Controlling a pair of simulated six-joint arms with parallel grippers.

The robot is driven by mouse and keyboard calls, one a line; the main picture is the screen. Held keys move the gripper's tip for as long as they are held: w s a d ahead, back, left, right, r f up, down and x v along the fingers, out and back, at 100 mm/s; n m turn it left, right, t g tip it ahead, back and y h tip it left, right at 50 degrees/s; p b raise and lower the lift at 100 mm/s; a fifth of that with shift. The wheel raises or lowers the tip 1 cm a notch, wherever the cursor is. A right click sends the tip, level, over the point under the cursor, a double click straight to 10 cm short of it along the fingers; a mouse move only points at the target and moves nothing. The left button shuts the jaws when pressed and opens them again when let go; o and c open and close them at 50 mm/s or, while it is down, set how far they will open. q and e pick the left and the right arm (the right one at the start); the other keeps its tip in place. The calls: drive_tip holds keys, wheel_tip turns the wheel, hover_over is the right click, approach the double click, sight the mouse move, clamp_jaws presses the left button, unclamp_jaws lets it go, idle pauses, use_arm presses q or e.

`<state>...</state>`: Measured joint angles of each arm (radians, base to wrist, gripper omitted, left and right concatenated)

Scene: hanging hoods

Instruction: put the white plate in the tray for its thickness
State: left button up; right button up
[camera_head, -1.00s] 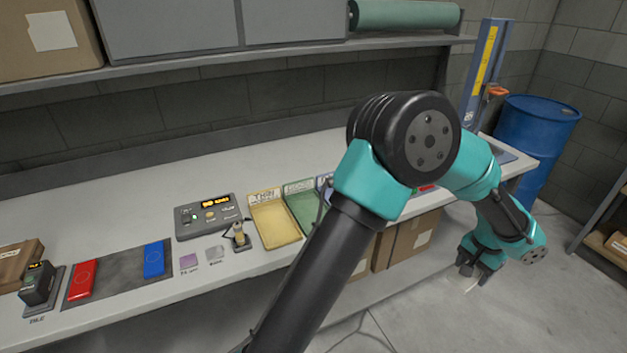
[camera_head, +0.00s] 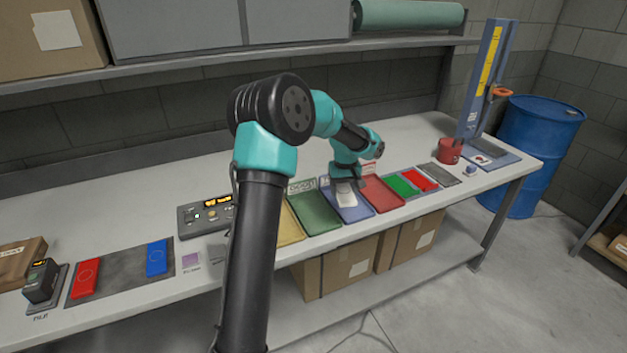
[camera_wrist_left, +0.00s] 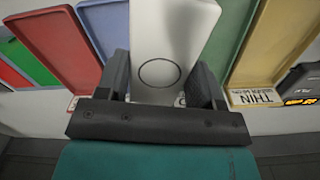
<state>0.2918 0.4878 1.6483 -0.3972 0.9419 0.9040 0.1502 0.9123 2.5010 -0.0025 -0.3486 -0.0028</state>
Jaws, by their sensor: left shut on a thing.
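The white plate (camera_wrist_left: 170,45) is upright between the two fingers of my left gripper (camera_wrist_left: 163,85) in the left wrist view, with a dark ring on its face. In the head view the plate (camera_head: 346,197) shows below the gripper (camera_head: 346,184), over the blue tray (camera_head: 357,215). I cannot tell whether it touches the tray. A yellow tray (camera_head: 291,228) and a green tray (camera_head: 315,212) lie to the left, and a red tray (camera_head: 382,196) to the right. The yellow tray's label reads THIN in the wrist view (camera_wrist_left: 252,97). My right gripper is out of view.
A grey device with a lit display (camera_head: 207,215) stands left of the trays. Red (camera_head: 85,277) and blue (camera_head: 156,258) blocks lie on a dark mat. A red cup (camera_head: 450,151) and a blue column stand (camera_head: 482,80) are at the right. A shelf (camera_head: 200,67) runs above the bench.

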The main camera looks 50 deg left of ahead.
sight(314, 213)
use_arm(q)
drive_tip(key=s+a+r+n, duration=0.1)
drive_tip(key=s+a+n, duration=0.2)
drive_tip(key=a, duration=0.6)
drive_tip(key=shift+s+r, duration=0.15)
drive_tip(key=shift+s, duration=0.75)
drive_tip(key=shift+f, duration=5.45)
drive_tip(key=shift+f, duration=0.55)
drive_tip(key=o, duration=1.1)
wheel_tip(314, 213, up, 17)
drive_tip(key=shift+r, duration=0.2)
